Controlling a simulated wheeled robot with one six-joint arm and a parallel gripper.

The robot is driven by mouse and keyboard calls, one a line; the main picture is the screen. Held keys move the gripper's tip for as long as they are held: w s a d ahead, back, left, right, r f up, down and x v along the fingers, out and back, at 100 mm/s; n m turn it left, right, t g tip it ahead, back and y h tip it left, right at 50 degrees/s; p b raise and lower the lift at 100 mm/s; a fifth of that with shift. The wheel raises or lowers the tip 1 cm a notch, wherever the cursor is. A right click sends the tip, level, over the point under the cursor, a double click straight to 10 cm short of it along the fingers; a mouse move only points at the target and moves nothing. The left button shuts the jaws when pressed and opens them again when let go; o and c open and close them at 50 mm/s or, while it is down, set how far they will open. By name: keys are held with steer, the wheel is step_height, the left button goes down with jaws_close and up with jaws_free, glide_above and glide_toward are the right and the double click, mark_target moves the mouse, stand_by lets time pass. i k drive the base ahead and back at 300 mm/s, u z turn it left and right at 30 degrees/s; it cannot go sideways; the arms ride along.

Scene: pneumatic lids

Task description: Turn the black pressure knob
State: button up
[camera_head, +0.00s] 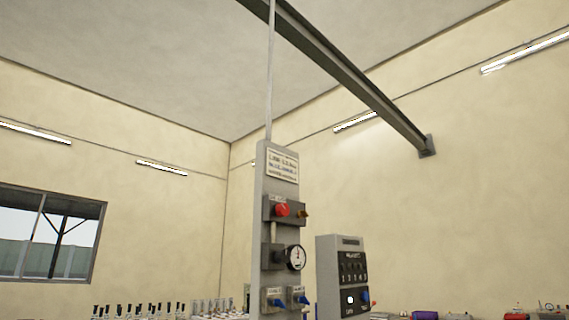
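A tall grey panel (276,208) stands right of the picture's middle, low in the view. On it, left of a round white-faced gauge (296,257), is a dark regulator-like block (274,257) with a short grey stem above it. The black pressure knob cannot be told apart clearly; it may be part of this dark block. Higher up is a red round button or knob (283,210) with a small orange part (302,214) to its right. My gripper is not in view.
Two blue-handled valves (275,298) sit low on the panel. Several bottle-like items (140,311) and other small objects line the bottom edge. An overhead beam (345,72) crosses above.

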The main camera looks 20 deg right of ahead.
mark_target(282, 256)
steer(key=k, duration=1.15)
steer(key=z, duration=0.5)
steer(key=i, duration=0.35)
steer(key=z, duration=0.65)
steer(key=i, duration=2)
steer(key=u, duration=1.3)
steer(key=i, duration=0.9)
steer(key=u, duration=0.85)
